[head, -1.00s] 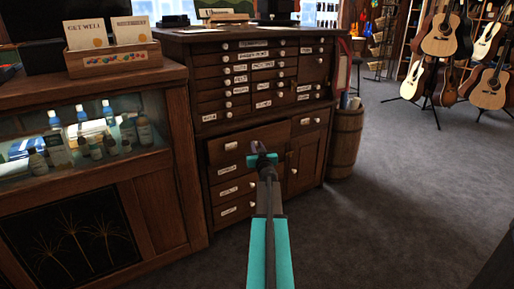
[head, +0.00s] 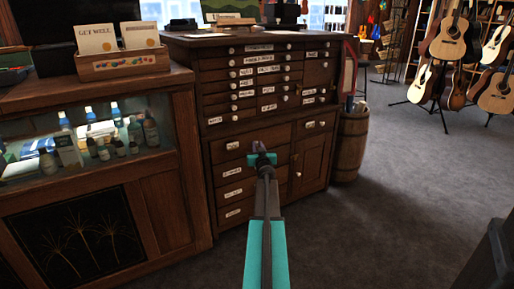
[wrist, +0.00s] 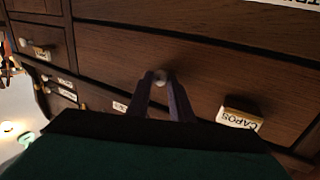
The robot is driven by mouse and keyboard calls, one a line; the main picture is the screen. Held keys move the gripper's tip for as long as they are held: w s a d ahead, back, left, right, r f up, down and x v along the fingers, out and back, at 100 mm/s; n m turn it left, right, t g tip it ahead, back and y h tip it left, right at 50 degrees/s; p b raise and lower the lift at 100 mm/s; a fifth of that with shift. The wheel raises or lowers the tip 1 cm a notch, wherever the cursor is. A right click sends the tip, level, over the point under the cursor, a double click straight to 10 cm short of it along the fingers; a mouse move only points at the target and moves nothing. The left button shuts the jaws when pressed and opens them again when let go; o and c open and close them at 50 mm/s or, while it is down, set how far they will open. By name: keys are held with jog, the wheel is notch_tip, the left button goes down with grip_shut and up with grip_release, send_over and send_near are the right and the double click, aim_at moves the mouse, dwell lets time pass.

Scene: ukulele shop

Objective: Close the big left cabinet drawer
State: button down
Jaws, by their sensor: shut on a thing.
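The big left cabinet drawer (head: 228,146) is a wide dark wood front below the rows of shallow drawers. It looks about level with the cabinet front in the head view. In the wrist view the drawer (wrist: 200,70) fills most of the frame, with a label reading CAPOS. My gripper (head: 261,150) is at this drawer's front. In the wrist view my gripper (wrist: 160,82) has its two fingers on either side of a small round knob (wrist: 160,76), shut on it. My gripper covers that knob in the head view.
Smaller labelled drawers (head: 232,190) sit below, with a cabinet door (head: 310,160) to the right. A glass display counter (head: 180,150) stands close on the left. A wooden barrel (head: 350,145) stands right of the cabinet. Carpet floor (head: 400,190) is clear on the right.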

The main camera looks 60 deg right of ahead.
jog(key=c, duration=1.7)
grip_release()
jog(key=shift+w+d, duration=0.15)
jog(key=shift+w, duration=0.1)
jog(key=shift+o, duration=0.4)
jog(key=shift+s, duration=0.1)
jog(key=p+v, duration=0.3)
jog(key=v, duration=1)
jog(key=shift+s+a+p, duration=0.3)
jog(key=shift+p, duration=0.1)
